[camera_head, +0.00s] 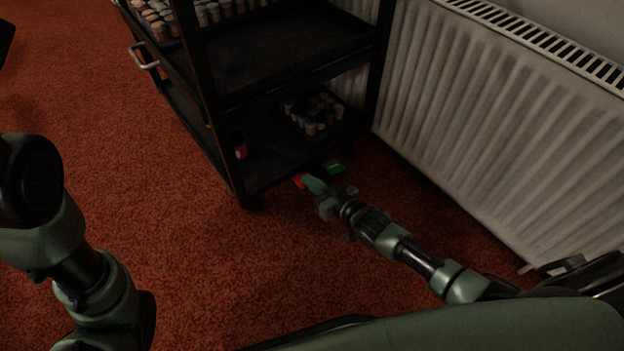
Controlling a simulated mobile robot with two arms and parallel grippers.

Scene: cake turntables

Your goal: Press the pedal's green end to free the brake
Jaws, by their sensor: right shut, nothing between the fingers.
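The brake pedal sits low at the near right corner of the black cart, just above the red carpet. Its green end (333,167) shows to the right, and its red end (300,181) shows to the left, partly behind my right gripper. My right gripper (314,184) is shut and empty, with its tip at the red end and a little to the left of the green end. I cannot tell whether it touches the pedal. The middle of the pedal is hidden. My left arm shows at the left, but its gripper is out of view.
The black cart (290,60) holds several small jars on its top, and a tray of jars (314,112) and a red item (241,151) on its lower shelf. A white radiator (500,120) stands at the right. Open carpet (160,200) lies left of the cart.

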